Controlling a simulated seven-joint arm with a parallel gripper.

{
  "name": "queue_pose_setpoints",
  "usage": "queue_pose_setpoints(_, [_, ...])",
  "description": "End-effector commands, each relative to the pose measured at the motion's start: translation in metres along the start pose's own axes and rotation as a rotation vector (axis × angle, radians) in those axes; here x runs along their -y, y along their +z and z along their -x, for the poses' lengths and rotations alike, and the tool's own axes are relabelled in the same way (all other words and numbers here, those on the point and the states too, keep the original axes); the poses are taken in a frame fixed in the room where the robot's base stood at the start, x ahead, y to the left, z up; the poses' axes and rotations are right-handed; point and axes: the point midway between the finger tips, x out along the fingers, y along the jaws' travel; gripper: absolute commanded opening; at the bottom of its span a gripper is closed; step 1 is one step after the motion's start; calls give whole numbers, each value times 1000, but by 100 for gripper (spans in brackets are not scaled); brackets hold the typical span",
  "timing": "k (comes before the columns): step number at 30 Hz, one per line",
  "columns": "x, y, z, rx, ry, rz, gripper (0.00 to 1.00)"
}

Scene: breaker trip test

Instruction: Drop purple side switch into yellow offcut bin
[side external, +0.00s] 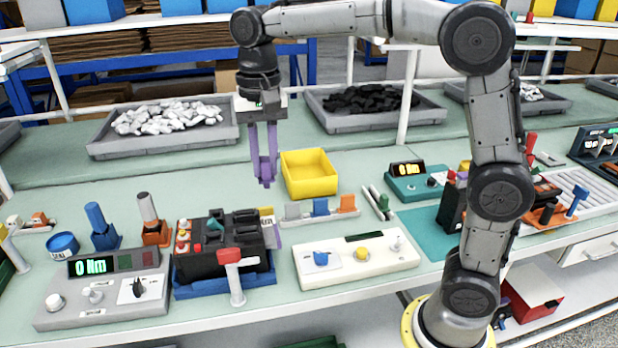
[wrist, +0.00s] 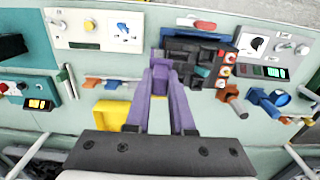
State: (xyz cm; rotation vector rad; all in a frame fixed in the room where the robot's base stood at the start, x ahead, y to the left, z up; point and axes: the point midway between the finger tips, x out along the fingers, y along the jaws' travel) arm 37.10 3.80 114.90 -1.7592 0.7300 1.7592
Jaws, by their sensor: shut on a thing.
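My gripper (side external: 265,182) points down above the bench, just left of the yellow offcut bin (side external: 308,185) in the side view and apart from it. Its purple fingers are shut on the purple side switch (side external: 266,183), a small piece at the fingertips. The fingers are also purple, so its outline is hard to separate. The bin (wrist: 108,118) shows there at lower left, partly behind the gripper body. Its visible inside looks empty in the side view.
The black breaker block (side external: 218,250) sits in a blue holder in front of my gripper. A grey meter panel (side external: 105,290), a white control panel (side external: 355,262) and a rack of coloured switches (side external: 320,210) stand nearby. Grey trays of parts (side external: 165,140) line the back.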

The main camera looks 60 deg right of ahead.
Motion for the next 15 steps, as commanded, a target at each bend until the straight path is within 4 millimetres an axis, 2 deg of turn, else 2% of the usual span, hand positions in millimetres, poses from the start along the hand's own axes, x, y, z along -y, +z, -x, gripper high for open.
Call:
queue_pose_setpoints(5, [-1, 0, 0, 0, 0, 46, 0])
queue_pose_setpoints(8, [5, -4, 12, -3, -3, 133, 0])
queue_pose_setpoints(11, [17, -23, 23, -1, -1, 215, 0])
queue_pose_setpoints(15, [25, -69, 27, 0, 0, 273, 0])
